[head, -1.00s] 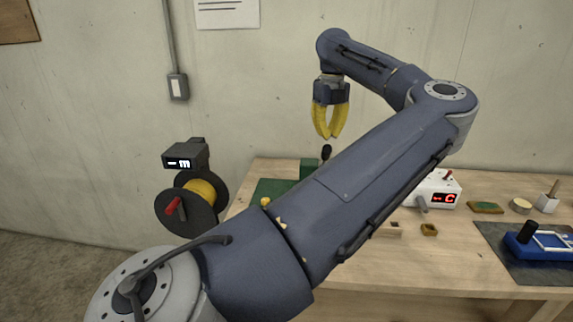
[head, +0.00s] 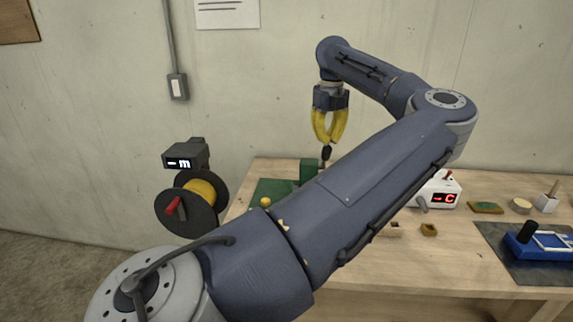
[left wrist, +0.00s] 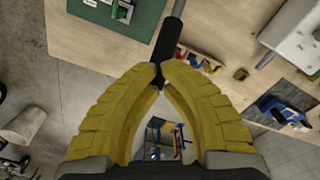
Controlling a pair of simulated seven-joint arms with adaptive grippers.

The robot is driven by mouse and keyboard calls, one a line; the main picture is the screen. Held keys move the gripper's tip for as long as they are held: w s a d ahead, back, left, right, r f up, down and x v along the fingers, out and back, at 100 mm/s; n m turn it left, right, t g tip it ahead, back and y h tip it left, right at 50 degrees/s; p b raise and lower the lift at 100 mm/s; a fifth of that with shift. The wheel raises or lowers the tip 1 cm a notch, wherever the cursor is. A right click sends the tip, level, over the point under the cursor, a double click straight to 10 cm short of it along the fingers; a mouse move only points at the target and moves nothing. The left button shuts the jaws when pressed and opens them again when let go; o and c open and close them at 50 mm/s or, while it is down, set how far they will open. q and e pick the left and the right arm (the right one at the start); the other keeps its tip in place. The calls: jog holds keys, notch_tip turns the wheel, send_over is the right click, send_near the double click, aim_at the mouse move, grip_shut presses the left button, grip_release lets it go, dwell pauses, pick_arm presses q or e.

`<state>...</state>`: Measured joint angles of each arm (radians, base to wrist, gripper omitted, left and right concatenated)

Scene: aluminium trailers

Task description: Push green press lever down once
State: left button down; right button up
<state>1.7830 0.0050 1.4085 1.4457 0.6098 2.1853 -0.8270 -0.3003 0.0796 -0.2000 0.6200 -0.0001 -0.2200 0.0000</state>
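The green press (head: 308,170) stands at the far left of the table. Its lever has a black handle (head: 326,153) that rises upright beside the green body. My left gripper (head: 328,142) points down with its yellow fingers drawn together, and its tips are at the top of the black handle. In the left wrist view, the black handle (left wrist: 167,42) runs up to the fingertips (left wrist: 159,70) and its end shows between them. The tips appear to touch it, but a firm grip cannot be seen. My left arm hides part of the press base. My right gripper is not in view.
A white box with a red display (head: 444,194) stands to the right on the table. A blue device (head: 540,244) is on a dark mat at the far right. A cable reel (head: 190,205) with a display stands left of the table. The wall is close behind.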

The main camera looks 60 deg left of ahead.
pick_arm(q)
notch_tip(320, 180, down, 15)
dwell(3.0)
jog(key=shift+f, duration=0.35)
dwell(0.3)
jog(key=shift+f, duration=0.4)
jog(key=shift+r, duration=9.3)
